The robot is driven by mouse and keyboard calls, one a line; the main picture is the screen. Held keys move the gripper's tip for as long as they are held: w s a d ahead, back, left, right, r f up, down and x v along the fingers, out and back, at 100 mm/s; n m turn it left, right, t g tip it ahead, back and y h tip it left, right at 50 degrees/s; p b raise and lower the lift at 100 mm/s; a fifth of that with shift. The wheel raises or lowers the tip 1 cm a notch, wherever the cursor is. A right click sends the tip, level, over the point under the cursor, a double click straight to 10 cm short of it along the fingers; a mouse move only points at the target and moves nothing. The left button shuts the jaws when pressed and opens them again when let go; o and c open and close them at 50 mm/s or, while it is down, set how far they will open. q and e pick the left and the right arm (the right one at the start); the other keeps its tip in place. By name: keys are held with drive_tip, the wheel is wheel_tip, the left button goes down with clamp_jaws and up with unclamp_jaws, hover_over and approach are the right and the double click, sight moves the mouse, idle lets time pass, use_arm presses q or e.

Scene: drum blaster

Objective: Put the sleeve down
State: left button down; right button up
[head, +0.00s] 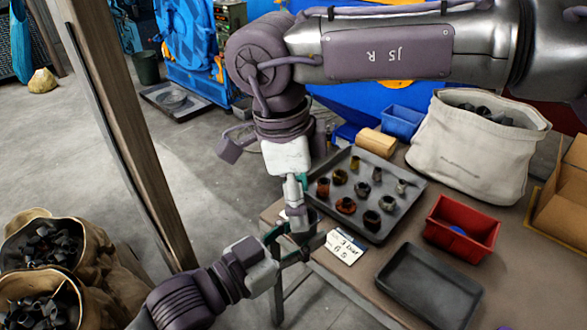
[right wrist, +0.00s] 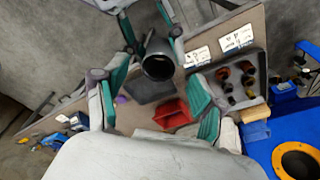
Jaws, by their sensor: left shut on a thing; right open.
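A dark grey, hollow round sleeve (right wrist: 160,66) shows in the right wrist view with its open end facing the camera. My left gripper (head: 296,240) is shut on it just off the table's near left corner in the head view. My right gripper (head: 295,207) points down from above at the same spot, largely overlapping it there. In the right wrist view its teal-lined fingers (right wrist: 157,85) are spread open, with the sleeve between them in the picture; I cannot tell whether they touch it. Much of the sleeve is hidden in the head view.
A grey tray (head: 408,213) with several small fittings lies on the table, beside a white card (head: 343,249). A black tray (head: 428,285) is empty. A red bin (head: 463,224), a cream bag (head: 470,150) and a cardboard box (head: 562,215) stand around. A wooden post (head: 125,120) rises at left.

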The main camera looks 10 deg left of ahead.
drive_tip(key=shift+d+f, duration=0.15)
drive_tip(key=shift+f, duration=0.9)
drive_tip(key=shift+d+f, duration=0.1)
drive_tip(key=shift+f, duration=0.9)
drive_tip(key=shift+c, duration=0.2)
use_arm(q)
drive_tip(key=shift+r, duration=0.1)
use_arm(e)
clamp_jaws()
use_arm(q)
drive_tip(key=c, duration=0.6)
unclamp_jaws()
drive_tip(key=shift+r, duration=0.1)
use_arm(e)
drive_tip(key=shift+d, duration=0.1)
